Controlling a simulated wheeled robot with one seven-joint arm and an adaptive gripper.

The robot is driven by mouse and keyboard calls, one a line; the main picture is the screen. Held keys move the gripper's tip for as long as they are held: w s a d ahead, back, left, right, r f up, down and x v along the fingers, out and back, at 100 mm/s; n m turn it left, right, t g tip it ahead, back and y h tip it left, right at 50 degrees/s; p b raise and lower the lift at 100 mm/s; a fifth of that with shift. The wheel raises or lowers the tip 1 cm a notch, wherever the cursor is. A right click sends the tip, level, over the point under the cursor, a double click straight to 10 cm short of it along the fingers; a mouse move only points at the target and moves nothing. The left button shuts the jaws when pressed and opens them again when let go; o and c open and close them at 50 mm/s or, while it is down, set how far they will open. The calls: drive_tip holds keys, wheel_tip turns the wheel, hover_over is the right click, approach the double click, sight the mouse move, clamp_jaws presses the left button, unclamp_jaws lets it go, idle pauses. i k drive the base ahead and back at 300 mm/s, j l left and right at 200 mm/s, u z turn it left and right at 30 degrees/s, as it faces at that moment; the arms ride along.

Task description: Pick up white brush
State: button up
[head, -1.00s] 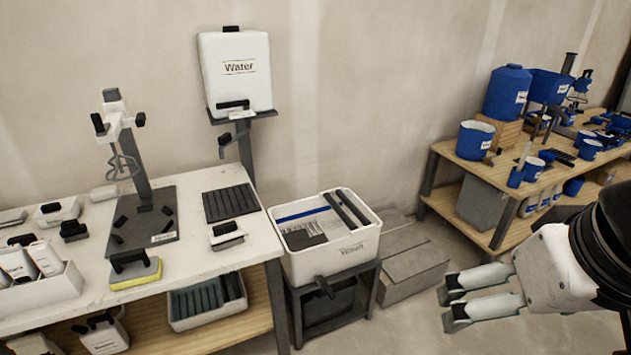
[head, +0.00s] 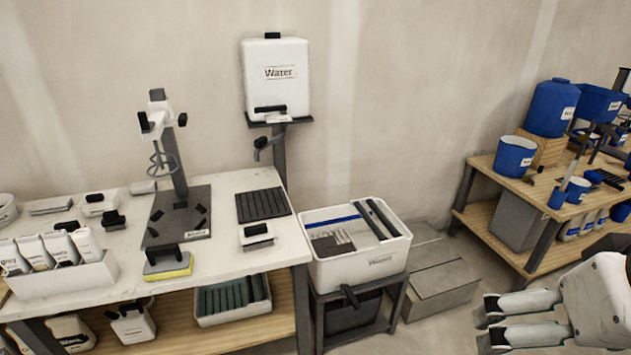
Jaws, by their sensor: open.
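A white block with a black handle and a darker underside (head: 257,236), which looks like the white brush, lies on the white tabletop near its right front edge. A similar white piece with a black top (head: 98,205) lies further left on the table; I cannot tell for sure which is the brush. My gripper (head: 486,326) is at the lower right, open and empty, its two fingers pointing left. It is well apart from the table, over the floor right of the wash bin.
The white wash bin (head: 370,262) on a dark stand lies between my gripper and the white table (head: 215,262). A dark ribbed mat (head: 263,204), a stand with a dark base (head: 178,220) and a yellow sponge (head: 168,267) are near the brush. A wooden bench (head: 515,195) stands right.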

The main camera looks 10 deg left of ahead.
sight(262, 235)
drive_tip(key=i+j+u, duration=0.15)
drive_tip(key=i+j, duration=0.2)
drive_tip(key=i, duration=0.15)
drive_tip(key=i+j+u, duration=0.2)
drive_tip(key=i, duration=0.3)
drive_tip(key=j, duration=0.1)
